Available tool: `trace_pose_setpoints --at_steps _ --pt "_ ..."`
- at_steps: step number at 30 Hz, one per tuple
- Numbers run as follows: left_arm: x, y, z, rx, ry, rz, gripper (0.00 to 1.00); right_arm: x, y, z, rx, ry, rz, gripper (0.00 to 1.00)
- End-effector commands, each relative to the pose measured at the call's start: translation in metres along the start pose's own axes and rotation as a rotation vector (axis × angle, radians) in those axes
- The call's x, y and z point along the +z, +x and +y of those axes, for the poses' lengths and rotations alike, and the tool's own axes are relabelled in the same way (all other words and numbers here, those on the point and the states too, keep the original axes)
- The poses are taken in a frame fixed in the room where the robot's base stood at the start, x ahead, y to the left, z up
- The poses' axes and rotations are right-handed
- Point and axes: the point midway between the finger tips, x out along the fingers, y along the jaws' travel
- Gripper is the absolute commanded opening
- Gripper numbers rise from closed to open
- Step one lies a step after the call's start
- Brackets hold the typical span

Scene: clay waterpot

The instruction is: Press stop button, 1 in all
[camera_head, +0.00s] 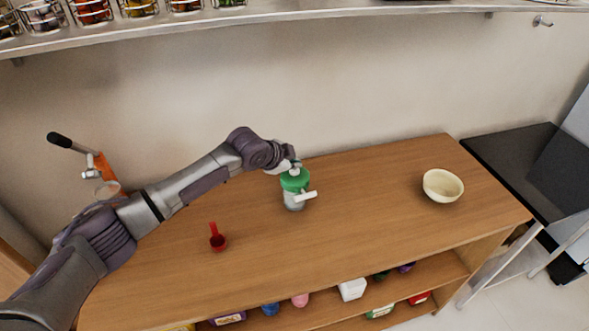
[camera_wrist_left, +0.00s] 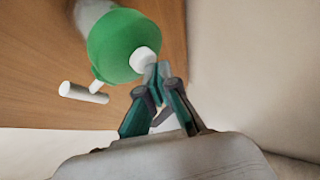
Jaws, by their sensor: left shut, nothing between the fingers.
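A small device with a green lid (camera_head: 294,181) stands upright on the wooden counter, with a pale body and a white side handle (camera_head: 307,195). In the left wrist view the green lid (camera_wrist_left: 118,45) carries a round white knob (camera_wrist_left: 143,60), which looks like the button, and the white handle (camera_wrist_left: 84,93) sticks out beside it. My left gripper (camera_wrist_left: 158,72) is shut and empty, its fingertips right at the knob; I cannot tell whether they press it. In the head view the gripper (camera_head: 293,168) is just above the lid and partly hides it. My right gripper is in neither view.
A cream bowl (camera_head: 443,185) stands on the counter's right side. A red scoop (camera_head: 217,238) lies in front of my left arm. An orange device with a black lever (camera_head: 106,166) is at the left. A shelf with jars (camera_head: 92,11) hangs above.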

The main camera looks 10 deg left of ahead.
Motion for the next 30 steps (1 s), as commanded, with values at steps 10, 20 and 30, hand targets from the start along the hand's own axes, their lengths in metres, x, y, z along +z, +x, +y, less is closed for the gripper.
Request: trace_pose_setpoints --at_steps 10,20,30 --pt "0.0024 0.0033 0.0024 0.000 0.000 0.000 0.00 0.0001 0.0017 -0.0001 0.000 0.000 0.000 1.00" --pt "0.0039 0.0052 0.0037 0.000 0.000 -0.001 0.00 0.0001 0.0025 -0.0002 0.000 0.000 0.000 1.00" --pt "0.0013 0.0012 0.0010 0.001 0.000 -0.001 0.00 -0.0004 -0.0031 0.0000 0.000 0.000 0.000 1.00"
